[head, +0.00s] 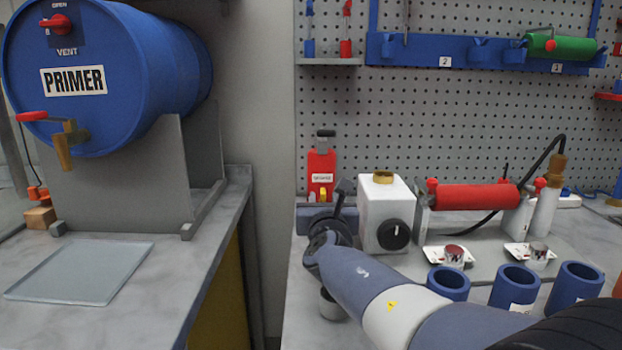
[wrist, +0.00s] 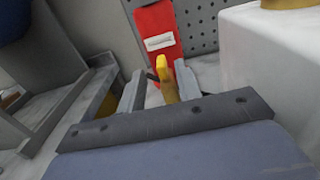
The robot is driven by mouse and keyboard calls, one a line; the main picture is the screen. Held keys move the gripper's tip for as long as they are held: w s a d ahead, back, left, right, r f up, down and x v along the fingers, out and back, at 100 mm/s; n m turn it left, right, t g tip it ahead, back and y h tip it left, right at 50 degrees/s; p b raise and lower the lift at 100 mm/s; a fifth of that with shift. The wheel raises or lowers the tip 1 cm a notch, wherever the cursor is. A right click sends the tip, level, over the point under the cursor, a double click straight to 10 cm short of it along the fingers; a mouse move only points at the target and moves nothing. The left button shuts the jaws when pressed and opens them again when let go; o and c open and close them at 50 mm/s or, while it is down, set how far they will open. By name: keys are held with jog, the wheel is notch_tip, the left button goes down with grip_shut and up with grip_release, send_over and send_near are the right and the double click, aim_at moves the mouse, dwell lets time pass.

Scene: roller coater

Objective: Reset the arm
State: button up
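My arm reaches from the lower right of the head view to the back left of the right-hand bench. My gripper (head: 322,198) points toward a red container (head: 321,168) with a pale label, standing before the pegboard. In the wrist view the two fingers of my gripper (wrist: 160,74) stand apart. A yellow-brown piece (wrist: 166,84) shows between them, with gaps at its sides. I cannot tell what it belongs to. The red container (wrist: 156,38) is behind it.
A white box with a black knob (head: 375,212) stands just right of my gripper. Farther right are a red roller (head: 473,196), small cups on trays and blue holders (head: 516,288). A metal cup (head: 329,304) is beneath my arm. A blue PRIMER drum (head: 110,100) is at left.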

aim_at(322, 190)
jog(key=s, duration=0.4)
jog(key=shift+s+r, duration=0.1)
jog(key=shift+s, duration=0.25)
jog(key=w, duration=1)
jog(key=shift+w, duration=0.1)
jog(key=shift+w+a+r+p, duration=0.1)
jog(key=shift+w+p, duration=0.1)
jog(key=shift+p, duration=0.5)
jog(key=shift+m+h+p, duration=0.4)
jog(key=shift+h+p, duration=0.1)
jog(key=shift+p, duration=0.3)
jog(key=m+h+p, duration=0.1)
jog(key=h+p, duration=0.1)
jog(key=p, duration=0.1)
jog(key=shift+m+h+p, duration=0.4)
jog(key=shift+h+p, duration=0.2)
jog(key=shift+p, duration=0.45)
